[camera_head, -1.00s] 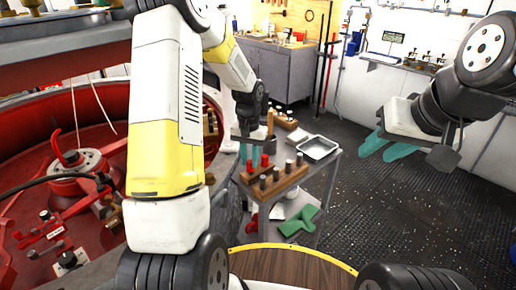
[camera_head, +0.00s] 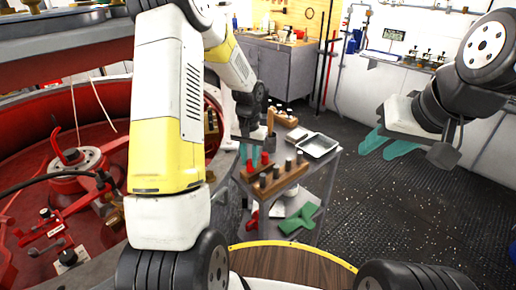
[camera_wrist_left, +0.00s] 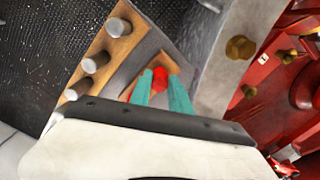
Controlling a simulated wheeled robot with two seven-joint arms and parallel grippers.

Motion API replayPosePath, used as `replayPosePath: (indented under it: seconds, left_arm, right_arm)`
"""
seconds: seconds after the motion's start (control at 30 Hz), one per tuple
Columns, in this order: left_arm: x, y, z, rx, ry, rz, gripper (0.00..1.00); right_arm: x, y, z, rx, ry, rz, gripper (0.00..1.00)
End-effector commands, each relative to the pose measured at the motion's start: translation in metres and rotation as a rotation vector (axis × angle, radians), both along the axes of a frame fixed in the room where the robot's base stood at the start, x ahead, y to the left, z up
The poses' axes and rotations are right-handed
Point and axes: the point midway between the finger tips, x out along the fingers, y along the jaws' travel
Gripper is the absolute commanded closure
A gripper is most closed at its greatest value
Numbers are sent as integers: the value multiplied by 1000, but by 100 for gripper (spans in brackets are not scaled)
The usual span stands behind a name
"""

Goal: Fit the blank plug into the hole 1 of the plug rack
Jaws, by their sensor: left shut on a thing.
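The plug rack (camera_head: 288,178) is a wooden block on a small grey cart, with several grey, light-topped plugs standing along one side. In the left wrist view the rack (camera_wrist_left: 118,48) shows its row of plugs at the left. My left gripper (camera_head: 250,154) points down over the rack's far left end, its teal fingers closed on a red plug (camera_wrist_left: 160,76). Another red piece (camera_head: 265,158) shows beside the fingers in the head view. I cannot tell whether the held plug is seated; its lower part and the hole are hidden. My right gripper (camera_head: 386,143) is open, empty, and away at the right.
A metal tray (camera_head: 320,146) lies on the cart just right of the rack. Another wooden block with pegs (camera_head: 288,121) stands behind. A green piece (camera_head: 299,219) lies on the lower shelf. A red machine (camera_head: 60,200) fills the left side. The floor at right is clear.

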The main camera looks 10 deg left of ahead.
Motion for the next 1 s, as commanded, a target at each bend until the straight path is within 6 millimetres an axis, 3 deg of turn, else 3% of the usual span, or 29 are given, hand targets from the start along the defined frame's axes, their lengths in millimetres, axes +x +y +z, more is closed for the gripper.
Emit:
replayPosePath:
  seconds: [0.1,0.13,0.27,0.63,1.0]
  left_arm:
    - [0,0,-3,0,1,0,100]
    - [0,0,-3,0,1,0,75]
    - [0,0,-3,0,0,0,52]
    - [1,0,3,0,-2,0,52]
    - [1,0,61,-1,-4,0,52]
  right_arm:
    - [0,0,0,0,0,0,64]
    - [0,0,0,0,0,0,64]
    - [0,0,0,0,0,0,64]
    - [0,0,0,0,0,0,64]
    - [0,0,0,0,0,0,64]
